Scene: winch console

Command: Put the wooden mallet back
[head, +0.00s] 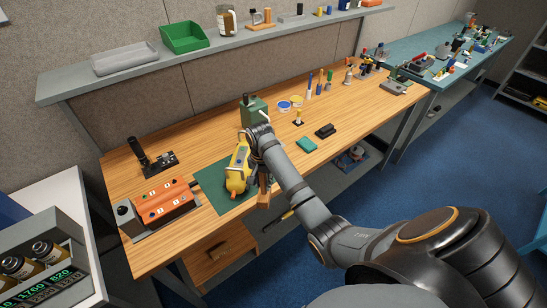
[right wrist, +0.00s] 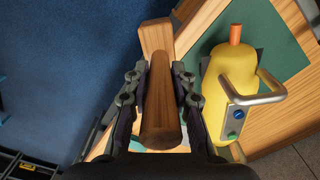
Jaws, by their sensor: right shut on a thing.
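My right gripper (head: 262,172) is shut on the wooden mallet (head: 265,183) at the front edge of the workbench. In the right wrist view, the mallet's round brown wooden part (right wrist: 160,100) lies between the two fingers of the gripper (right wrist: 159,92). A paler wooden piece (right wrist: 155,37) shows at its far end; I cannot tell whether it belongs to the mallet. The yellow winch body (head: 238,168) sits on a green mat (head: 212,182), just left of the gripper. It also shows in the right wrist view (right wrist: 228,95), with a grey bar handle. My left gripper is not in view.
An orange block with numbered buttons (head: 163,203) and a black lever stand (head: 152,158) are at the left of the workbench (head: 120,180). A green box (head: 254,110) stands behind the winch. Teal (head: 307,144) and black (head: 325,130) pieces lie to the right. Blue floor is open in front.

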